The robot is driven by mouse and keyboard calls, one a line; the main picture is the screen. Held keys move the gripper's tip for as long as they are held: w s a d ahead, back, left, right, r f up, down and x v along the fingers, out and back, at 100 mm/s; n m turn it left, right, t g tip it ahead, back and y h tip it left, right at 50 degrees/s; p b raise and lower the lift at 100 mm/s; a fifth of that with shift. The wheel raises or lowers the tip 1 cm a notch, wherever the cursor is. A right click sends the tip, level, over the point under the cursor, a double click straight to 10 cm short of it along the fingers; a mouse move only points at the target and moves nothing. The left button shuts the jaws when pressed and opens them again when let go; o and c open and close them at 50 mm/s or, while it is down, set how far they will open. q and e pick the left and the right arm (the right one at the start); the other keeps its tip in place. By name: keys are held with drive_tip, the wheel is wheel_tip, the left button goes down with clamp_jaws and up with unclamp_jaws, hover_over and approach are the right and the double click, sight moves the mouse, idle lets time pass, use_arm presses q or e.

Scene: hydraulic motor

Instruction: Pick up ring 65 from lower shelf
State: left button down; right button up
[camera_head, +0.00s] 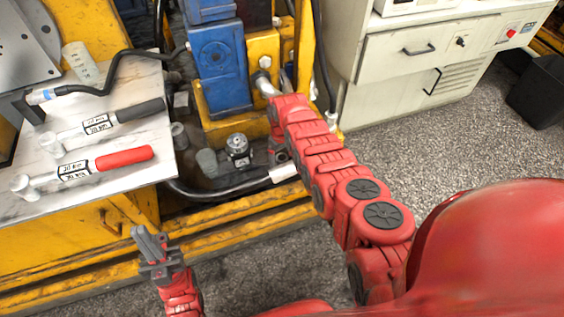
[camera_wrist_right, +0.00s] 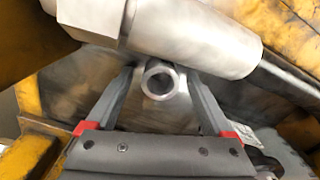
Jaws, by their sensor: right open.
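In the right wrist view my right gripper (camera_wrist_right: 158,76) is open, its two grey fingers on either side of a pale metal ring (camera_wrist_right: 152,96) with a dark round hole. The ring is likely ring 65, but no label is readable. I cannot tell whether the fingers touch it. A large silvery cylinder (camera_wrist_right: 185,35) lies just beyond the fingertips. In the head view my right arm reaches into the yellow machine frame, and the gripper and ring are not clearly seen. My left gripper (camera_head: 148,243) points up at the lower left, with no object visible in it.
A table (camera_head: 120,178) at the left carries a black-handled tool (camera_head: 135,110) and a red-handled tool (camera_head: 122,158). Yellow frame beams (camera_head: 225,240) border the low area around my right arm. A blue hydraulic unit (camera_head: 220,65) stands behind it. A cream cabinet (camera_head: 385,85) is at the right.

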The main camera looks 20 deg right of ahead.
drive_tip(key=shift+r, duration=0.1)
drive_tip(key=shift+c, duration=0.3)
clamp_jaws()
